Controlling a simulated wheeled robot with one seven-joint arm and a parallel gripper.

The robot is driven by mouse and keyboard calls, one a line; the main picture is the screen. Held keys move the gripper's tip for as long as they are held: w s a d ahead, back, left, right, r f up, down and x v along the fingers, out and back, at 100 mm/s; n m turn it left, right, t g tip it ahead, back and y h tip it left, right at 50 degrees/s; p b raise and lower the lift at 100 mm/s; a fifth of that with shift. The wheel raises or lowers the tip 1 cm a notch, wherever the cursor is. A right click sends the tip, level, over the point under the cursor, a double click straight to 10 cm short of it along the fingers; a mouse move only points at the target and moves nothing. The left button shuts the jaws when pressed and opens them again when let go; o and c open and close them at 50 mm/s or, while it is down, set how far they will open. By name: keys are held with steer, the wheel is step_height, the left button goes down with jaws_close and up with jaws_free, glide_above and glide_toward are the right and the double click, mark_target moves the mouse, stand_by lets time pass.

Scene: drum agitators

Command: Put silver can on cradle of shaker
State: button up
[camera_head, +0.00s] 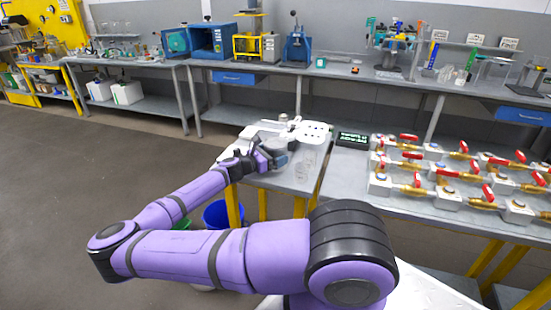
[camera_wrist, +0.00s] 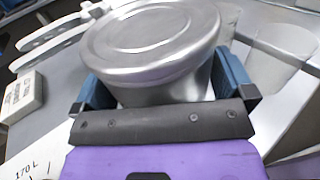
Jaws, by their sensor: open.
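The silver can (camera_wrist: 150,45) is a round, lidded metal can that fills the upper middle of the wrist view. My gripper (camera_wrist: 165,85) has its blue fingers on either side of the can, open around it; whether they touch it is unclear. In the head view my gripper is at the small grey table, and the can is hard to pick out there. A white device (camera_head: 313,131), likely the shaker, stands at the table's far side. White curved arms (camera_wrist: 60,38) show left of the can in the wrist view; whether they are the cradle is unclear.
A black display box (camera_head: 352,140) and several red-handled brass valves (camera_head: 465,175) are on the bench to the right. A blue bucket (camera_head: 217,214) is under the table.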

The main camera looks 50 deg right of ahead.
steer(key=shift+r, duration=0.1)
steer(key=c, duration=1)
